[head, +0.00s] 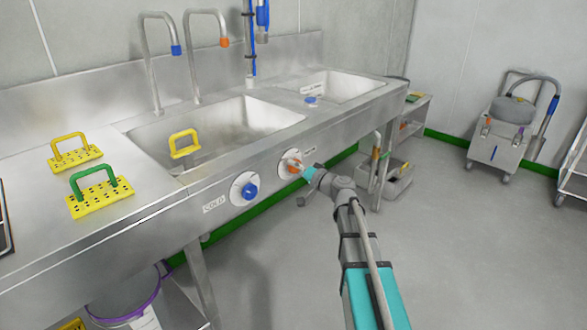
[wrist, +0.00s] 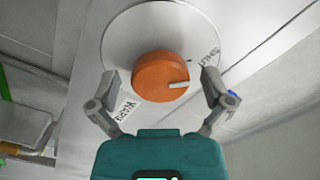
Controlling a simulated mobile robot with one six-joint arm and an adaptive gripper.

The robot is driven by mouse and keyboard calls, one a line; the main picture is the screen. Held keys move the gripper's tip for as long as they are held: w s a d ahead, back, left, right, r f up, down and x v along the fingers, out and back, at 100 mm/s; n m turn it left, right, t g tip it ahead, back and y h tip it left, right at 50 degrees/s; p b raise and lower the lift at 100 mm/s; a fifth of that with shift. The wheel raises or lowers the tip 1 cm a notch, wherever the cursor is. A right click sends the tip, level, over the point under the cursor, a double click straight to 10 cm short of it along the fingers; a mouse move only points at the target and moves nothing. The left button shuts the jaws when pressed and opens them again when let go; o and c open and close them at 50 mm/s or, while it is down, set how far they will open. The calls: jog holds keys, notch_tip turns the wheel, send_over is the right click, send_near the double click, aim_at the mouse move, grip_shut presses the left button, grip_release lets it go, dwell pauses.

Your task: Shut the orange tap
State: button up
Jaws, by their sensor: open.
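The orange tap is a round knob (head: 293,166) on a white dial on the sink's front panel. In the wrist view the orange knob (wrist: 158,76) fills the middle, its white pointer mark facing right. The word SHUT (wrist: 209,57) is printed on the dial's right side, a little above the mark's line. My gripper (head: 303,171) is at the knob in the head view. In the wrist view my gripper (wrist: 160,80) is open, one finger on each side of the knob, with a small gap visible on both sides.
A blue knob (head: 248,190) sits on the panel left of the orange one, beside a COLD label (head: 214,204). Above are the sink basin (head: 262,111) and an orange-tipped spout (head: 224,42). Yellow perforated holders (head: 100,204) stand on the counter.

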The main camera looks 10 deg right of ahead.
jog(key=v, duration=1.1)
jog(key=shift+s, duration=0.25)
jog(key=s+a+f+n+g+h, duration=0.2)
jog(key=s+a+f+n+g, duration=0.2)
jog(key=s+a+f+g, duration=0.5)
jog(key=s+d+f+g+h, duration=0.2)
jog(key=s+f+g+h, duration=0.4)
jog(key=s+f+h, duration=0.35)
notch_tip(320, 180, up, 32)
jog(key=p, duration=3.1)
jog(key=shift+s+f+m+y+p, duration=0.2)
jog(key=shift+s+m+y+p, duration=0.15)
jog(key=shift+y, duration=0.1)
jog(key=shift+a, duration=0.15)
